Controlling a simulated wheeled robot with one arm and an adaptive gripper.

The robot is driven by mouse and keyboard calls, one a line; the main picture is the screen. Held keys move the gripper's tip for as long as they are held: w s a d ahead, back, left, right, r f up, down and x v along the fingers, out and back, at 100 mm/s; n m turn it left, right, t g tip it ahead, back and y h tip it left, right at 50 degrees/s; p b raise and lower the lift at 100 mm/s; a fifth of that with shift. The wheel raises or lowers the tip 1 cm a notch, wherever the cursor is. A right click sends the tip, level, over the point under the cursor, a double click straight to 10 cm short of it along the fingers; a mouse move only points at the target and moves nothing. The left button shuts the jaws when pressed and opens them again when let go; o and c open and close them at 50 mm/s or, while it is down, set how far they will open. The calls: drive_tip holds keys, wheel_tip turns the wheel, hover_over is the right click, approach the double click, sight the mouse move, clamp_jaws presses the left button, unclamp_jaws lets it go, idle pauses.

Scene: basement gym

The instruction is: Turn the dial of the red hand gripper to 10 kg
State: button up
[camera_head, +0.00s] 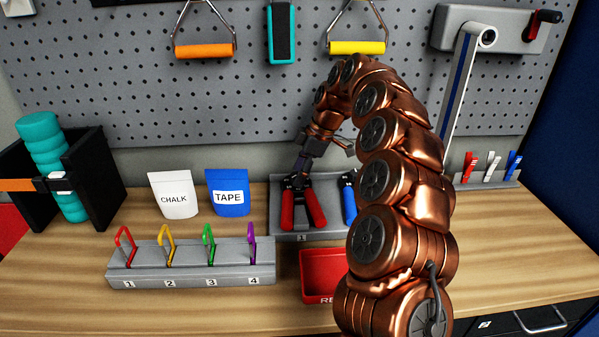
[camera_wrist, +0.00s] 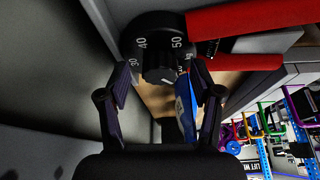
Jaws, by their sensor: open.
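The red hand gripper (camera_head: 305,208) stands in the grey holder (camera_head: 285,237) at the back of the bench, its two red handles spread downward. In the wrist view its red handles (camera_wrist: 240,20) reach to the right from a black dial (camera_wrist: 160,45) marked 30, 40 and 50. A pale mark shows low on the dial's knob; which number it points at I cannot tell. My gripper (camera_wrist: 163,75) is open, one finger on each side of the dial's knob. Whether the fingers touch it is unclear. In the head view my gripper (camera_head: 297,181) covers the dial.
A blue hand gripper (camera_head: 349,198) stands just right of the red one, partly behind my arm. A red tray (camera_head: 320,270) and a rack of coloured clips (camera_head: 190,262) are in front. Chalk (camera_head: 174,196) and tape (camera_head: 228,193) pouches stand to the left.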

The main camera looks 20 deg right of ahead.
drive_tip(key=shift+r, duration=0.1)
drive_tip(key=v, duration=0.7)
drive_tip(key=shift+r, duration=0.15)
drive_tip(key=shift+s, duration=0.15)
idle(0.3)
